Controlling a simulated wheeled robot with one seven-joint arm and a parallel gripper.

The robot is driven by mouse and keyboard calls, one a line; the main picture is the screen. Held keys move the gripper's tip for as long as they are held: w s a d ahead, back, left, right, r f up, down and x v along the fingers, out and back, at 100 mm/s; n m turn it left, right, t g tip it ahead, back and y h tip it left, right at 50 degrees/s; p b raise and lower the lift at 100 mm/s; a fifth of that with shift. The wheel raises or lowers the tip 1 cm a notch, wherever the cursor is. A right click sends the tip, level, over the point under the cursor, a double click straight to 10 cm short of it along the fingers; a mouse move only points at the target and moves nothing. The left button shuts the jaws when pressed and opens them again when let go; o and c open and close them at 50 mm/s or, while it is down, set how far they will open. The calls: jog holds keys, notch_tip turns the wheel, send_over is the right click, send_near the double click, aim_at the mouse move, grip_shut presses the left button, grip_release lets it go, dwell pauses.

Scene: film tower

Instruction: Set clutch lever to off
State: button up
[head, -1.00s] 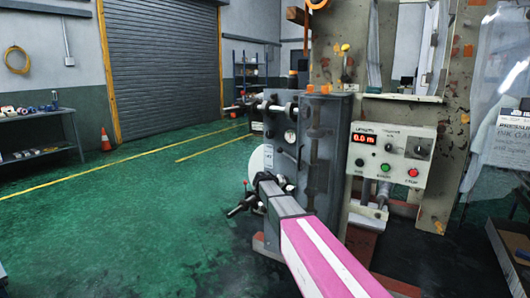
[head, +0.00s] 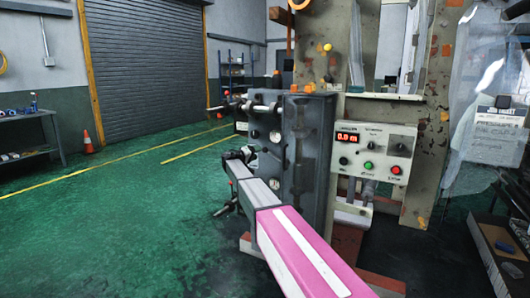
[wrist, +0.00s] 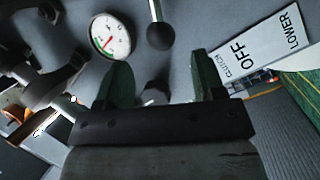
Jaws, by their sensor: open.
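In the wrist view, a lever with a black ball knob (wrist: 160,37) on a pale rod comes down from the top edge. A white plate (wrist: 255,45) reading CLUTCH, OFF and LOWER is to its right. My gripper (wrist: 158,72) is open, with two green fingers. The knob shows between and just past the fingertips, apart from both; I cannot tell its depth. A blurred grey rounded part (wrist: 153,95) shows between the fingers. In the head view, my arm reaches to the left side of the grey machine housing (head: 308,150); the fingers are too small to make out.
A control box (head: 373,152) with a red display stands right of the housing. A crate (head: 500,250) is at lower right. The green floor (head: 110,220) at left is clear.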

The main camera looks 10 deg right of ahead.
aim_at(265, 150)
jog(key=x, duration=0.7)
jog(key=shift+w, duration=0.1)
jog(key=shift+d, duration=0.1)
grip_shut()
jog(key=shift+w+a+f+n+t+h, duration=0.15)
jog(key=shift+f+n, duration=0.3)
jog(key=shift+f, duration=0.05)
jog(key=shift+w+a+f+n+t+h, duration=0.1)
jog(key=shift+a+f+n, duration=0.05)
jog(key=shift+f+n, duration=0.35)
jog(key=shift+w+a+f+n+t+h, duration=0.2)
jog(key=shift+f+n, duration=0.15)
jog(key=shift+f, duration=0.2)
jog(key=shift+a+f+n+t, duration=0.2)
jog(key=shift+f+n+t, duration=0.35)
jog(key=shift+f+n, duration=1.2)
grip_release()
